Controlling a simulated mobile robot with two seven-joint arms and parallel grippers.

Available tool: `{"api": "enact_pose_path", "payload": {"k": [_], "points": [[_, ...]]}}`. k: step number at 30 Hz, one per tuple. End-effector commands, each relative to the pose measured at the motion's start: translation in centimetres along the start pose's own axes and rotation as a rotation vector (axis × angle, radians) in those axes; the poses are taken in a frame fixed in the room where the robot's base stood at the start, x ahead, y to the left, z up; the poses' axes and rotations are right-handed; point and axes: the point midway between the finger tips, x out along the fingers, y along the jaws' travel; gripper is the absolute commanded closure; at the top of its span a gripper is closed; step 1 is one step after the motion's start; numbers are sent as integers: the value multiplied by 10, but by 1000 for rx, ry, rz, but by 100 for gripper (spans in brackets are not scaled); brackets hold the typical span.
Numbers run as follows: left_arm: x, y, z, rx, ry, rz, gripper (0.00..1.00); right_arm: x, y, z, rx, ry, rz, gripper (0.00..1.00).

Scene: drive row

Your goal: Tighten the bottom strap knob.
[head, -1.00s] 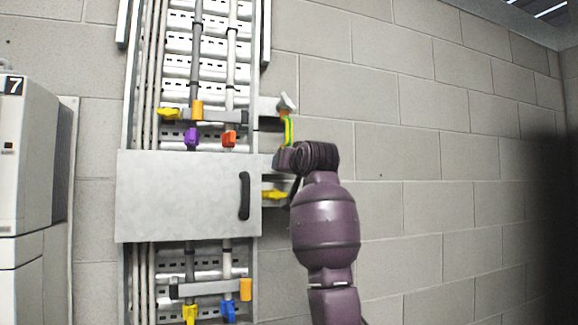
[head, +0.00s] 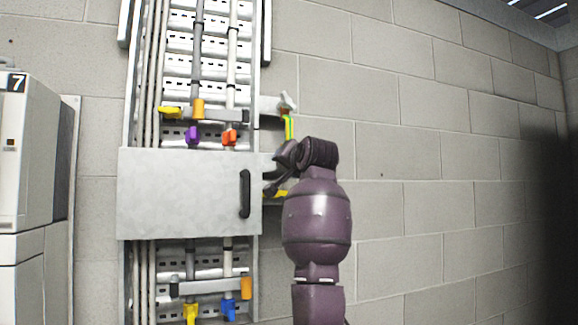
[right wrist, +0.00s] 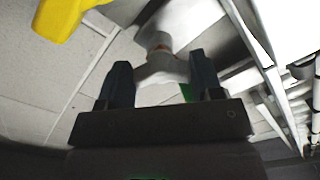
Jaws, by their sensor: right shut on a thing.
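My right gripper (head: 270,186) is at the lower bracket, just right of the grey panel. In the right wrist view its two dark fingers (right wrist: 158,82) are shut on a pale grey winged knob (right wrist: 160,66), which has a short stem with a reddish mark. In the head view my gripper and arm hide this knob. A yellow piece (head: 281,193) shows beside the gripper; a yellow piece (right wrist: 62,18) is also at the upper left in the wrist view. An upper pale knob (head: 288,101) stands above, with a green and yellow strip (head: 289,127) below it. My left gripper is out of view.
The grey panel (head: 180,195) with a black handle (head: 244,194) covers the middle of the cable rack. Clamp bars with coloured pieces cross the rack above (head: 222,115) and below (head: 210,287). A white cabinet (head: 20,170) stands left. The block wall (head: 440,180) at right is bare.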

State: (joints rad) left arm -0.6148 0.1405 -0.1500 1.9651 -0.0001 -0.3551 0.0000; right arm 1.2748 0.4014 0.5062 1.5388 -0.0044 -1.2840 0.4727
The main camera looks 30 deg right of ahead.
Motion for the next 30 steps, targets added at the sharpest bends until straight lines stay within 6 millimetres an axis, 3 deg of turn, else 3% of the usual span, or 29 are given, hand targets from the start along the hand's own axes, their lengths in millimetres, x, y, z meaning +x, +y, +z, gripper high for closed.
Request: {"api": "enact_pose_path", "payload": {"k": [12, 29, 30], "points": [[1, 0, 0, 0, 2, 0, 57, 0, -2, 0, 219, 0, -1, 64], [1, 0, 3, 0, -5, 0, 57, 0, -2, -1, 257, 1, 0, 64], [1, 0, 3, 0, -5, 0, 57, 0, -2, -1, 257, 1, -1, 39]]}}
